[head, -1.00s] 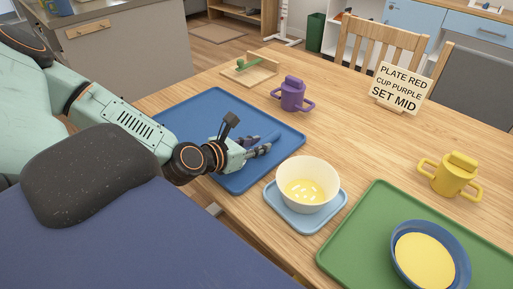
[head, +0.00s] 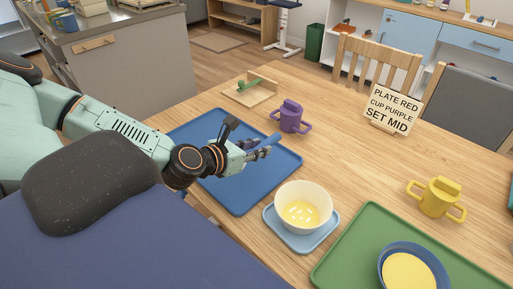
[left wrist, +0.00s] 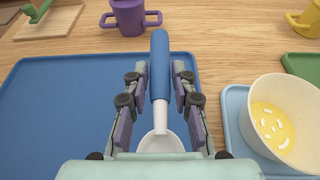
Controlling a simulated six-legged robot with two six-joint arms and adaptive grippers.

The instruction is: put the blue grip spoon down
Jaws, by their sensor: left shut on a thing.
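The blue grip spoon (left wrist: 159,68) is between the fingers of my left gripper (left wrist: 158,82) in the left wrist view. Its blue handle points away from me and its white bowl end lies nearer, partly hidden by the gripper. In the head view the blue handle (head: 271,139) sticks out beyond my left gripper (head: 262,152), which is shut on the spoon over the blue tray (head: 240,198). I cannot tell exactly how high the spoon is above the tray. My right gripper is not in view.
A cream bowl (head: 302,190) with yellow contents stands on a light blue mat (head: 290,239) right of the blue tray. A purple cup (head: 290,117) stands behind the tray. A green tray (head: 372,222), yellow cup (head: 437,197) and sign (head: 393,110) are further right. The tray's near part is bare.

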